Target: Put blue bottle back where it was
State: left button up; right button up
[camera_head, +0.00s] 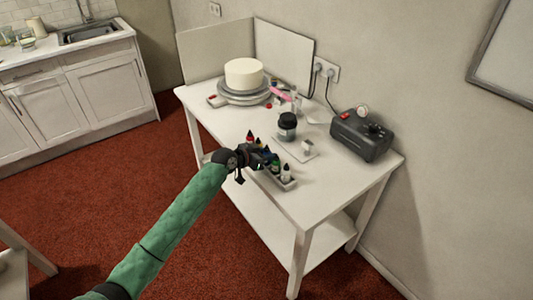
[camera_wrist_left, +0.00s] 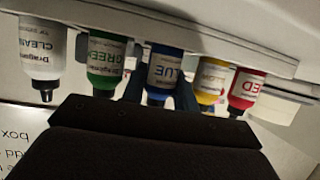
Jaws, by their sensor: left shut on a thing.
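The blue bottle (camera_wrist_left: 166,75) is between the fingers of my left gripper (camera_head: 264,160), which is shut on it. In the left wrist view, which shows the labels upside down, it is in line between the green bottle (camera_wrist_left: 107,60) and the yellow bottle (camera_wrist_left: 212,82). The bottle rack (camera_head: 289,187) stands at the table's front edge and holds the row. Whether the blue bottle's base rests on the rack floor is hidden. The red bottle (camera_wrist_left: 246,90) and the clear bottle (camera_wrist_left: 42,55) are at the row's ends. My right gripper is not in view.
Behind the rack on the white table (camera_head: 315,200) are a black-lidded jar (camera_head: 287,128) and a small white item (camera_head: 308,147). A dark grey machine (camera_head: 361,137) stands at right. A cake (camera_head: 244,74) sits on a turntable at the back. The table's front right corner is bare.

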pick_arm(q)
jog(key=shift+f, duration=0.15)
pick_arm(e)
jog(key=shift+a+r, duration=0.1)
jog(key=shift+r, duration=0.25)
pick_arm(q)
jog(key=o, duration=0.4)
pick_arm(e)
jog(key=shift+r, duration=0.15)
